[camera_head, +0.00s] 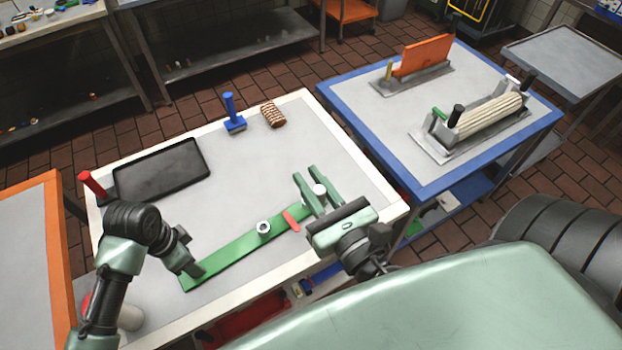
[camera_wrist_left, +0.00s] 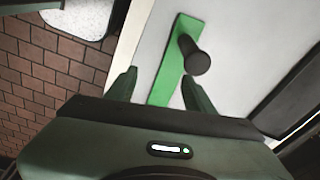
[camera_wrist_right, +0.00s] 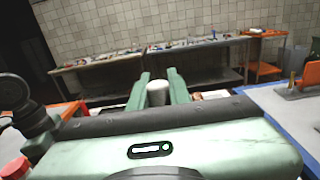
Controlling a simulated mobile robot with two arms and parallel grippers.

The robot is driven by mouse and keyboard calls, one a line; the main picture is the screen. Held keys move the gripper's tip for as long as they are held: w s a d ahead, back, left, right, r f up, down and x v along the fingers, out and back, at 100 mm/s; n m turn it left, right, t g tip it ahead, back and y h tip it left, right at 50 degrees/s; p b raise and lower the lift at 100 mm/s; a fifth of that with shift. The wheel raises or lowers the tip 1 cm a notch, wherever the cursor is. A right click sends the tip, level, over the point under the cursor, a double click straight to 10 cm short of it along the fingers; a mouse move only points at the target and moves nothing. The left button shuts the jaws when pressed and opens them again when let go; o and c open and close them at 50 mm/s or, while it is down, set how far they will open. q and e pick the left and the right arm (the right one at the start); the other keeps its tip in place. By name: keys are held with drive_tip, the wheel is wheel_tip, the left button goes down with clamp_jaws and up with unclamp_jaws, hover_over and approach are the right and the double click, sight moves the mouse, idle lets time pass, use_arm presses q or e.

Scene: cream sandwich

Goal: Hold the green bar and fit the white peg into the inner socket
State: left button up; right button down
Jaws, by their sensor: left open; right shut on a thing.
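The green bar (camera_head: 232,254) lies diagonally on the white-edged table. A white ring-shaped socket (camera_head: 263,227) stands on it, and a red piece (camera_head: 291,221) lies across it nearer its right end. My right gripper (camera_head: 316,185) is shut on the white peg (camera_head: 319,190), near the bar's right end and apart from the ring. The peg also shows between the fingers in the right wrist view (camera_wrist_right: 157,93). My left gripper (camera_head: 188,254) is open at the bar's left end. In the left wrist view, the bar (camera_wrist_left: 167,78) and its dark upright knob (camera_wrist_left: 197,59) show beyond the open fingers.
A black tray (camera_head: 160,170), a red-handled tool (camera_head: 92,184), a blue tool (camera_head: 232,115) and a brown ribbed roll (camera_head: 272,115) lie toward the table's back and left. A blue-edged table (camera_head: 360,125) with a roller fixture stands at right. The table's middle is clear.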

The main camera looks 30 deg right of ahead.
use_arm(q)
drive_tip(key=shift+m+y, duration=0.6)
drive_tip(key=shift+m, duration=0.2)
drive_tip(key=w, duration=0.1)
drive_tip(key=w+a+r, duration=0.1)
drive_tip(key=w+a, duration=0.1)
drive_tip(key=w, duration=0.1)
drive_tip(key=shift+a+r, duration=0.15)
drive_tip(key=shift+r, duration=0.2)
drive_tip(key=shift+w+a, duration=0.1)
drive_tip(key=shift+w, duration=0.1)
drive_tip(key=shift+w+f, duration=0.1)
drive_tip(key=shift+f, duration=0.05)
wheel_tip(320, 180, down, 10)
drive_tip(key=b, duration=0.2)
drive_tip(key=shift+f+b, duration=0.25)
drive_tip(key=shift+b, duration=0.05)
drive_tip(key=shift+f+b, duration=0.55)
clamp_jaws()
